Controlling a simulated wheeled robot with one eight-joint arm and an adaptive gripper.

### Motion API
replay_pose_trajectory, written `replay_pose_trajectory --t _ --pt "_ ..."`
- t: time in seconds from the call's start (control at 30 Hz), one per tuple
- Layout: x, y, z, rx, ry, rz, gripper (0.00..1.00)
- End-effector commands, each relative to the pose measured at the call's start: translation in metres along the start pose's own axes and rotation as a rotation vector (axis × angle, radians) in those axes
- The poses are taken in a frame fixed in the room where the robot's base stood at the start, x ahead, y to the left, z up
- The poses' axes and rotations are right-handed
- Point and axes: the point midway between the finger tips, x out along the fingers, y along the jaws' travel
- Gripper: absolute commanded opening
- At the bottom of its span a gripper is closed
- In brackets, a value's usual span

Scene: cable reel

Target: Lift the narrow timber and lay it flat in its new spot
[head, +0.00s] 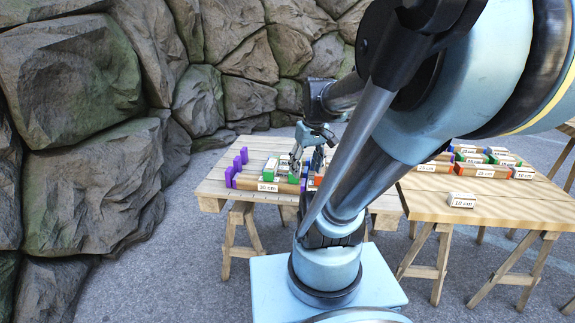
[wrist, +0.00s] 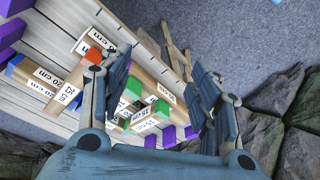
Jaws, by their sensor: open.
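Several timbers with length labels and coloured ends lie on the slatted table. A long timber (wrist: 147,82) runs diagonally in the wrist view, passing beneath my left finger toward the space between the fingers. Which piece is the narrow timber I cannot tell. In the head view, a labelled timber with green on it (head: 268,178) lies in front of my gripper (head: 308,150), which is over that table. In the wrist view my gripper (wrist: 160,72) has its fingers spread, with nothing held between them. The fingers hide part of the timbers, and contact cannot be judged.
Purple blocks (head: 237,168) stand upright at the left of the slatted table (head: 215,186). The right table (head: 510,208) holds several labelled timbers at its back and a white-labelled block (head: 462,200) nearer its front. A rock wall (head: 75,70) rises on the left.

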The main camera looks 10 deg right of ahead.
Motion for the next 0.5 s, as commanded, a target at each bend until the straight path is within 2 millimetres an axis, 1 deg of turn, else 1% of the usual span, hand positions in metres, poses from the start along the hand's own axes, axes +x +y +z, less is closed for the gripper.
replay_pose_trajectory --t 0.03,0.23,0.5 --pt "-0.005 0.004 -0.014 -0.029 0.0 -0.01 0.57" --pt "-0.016 0.019 -0.064 -0.172 0.004 -0.056 0.57" --pt "-0.019 0.046 -0.132 -0.364 0.025 -0.116 0.57"
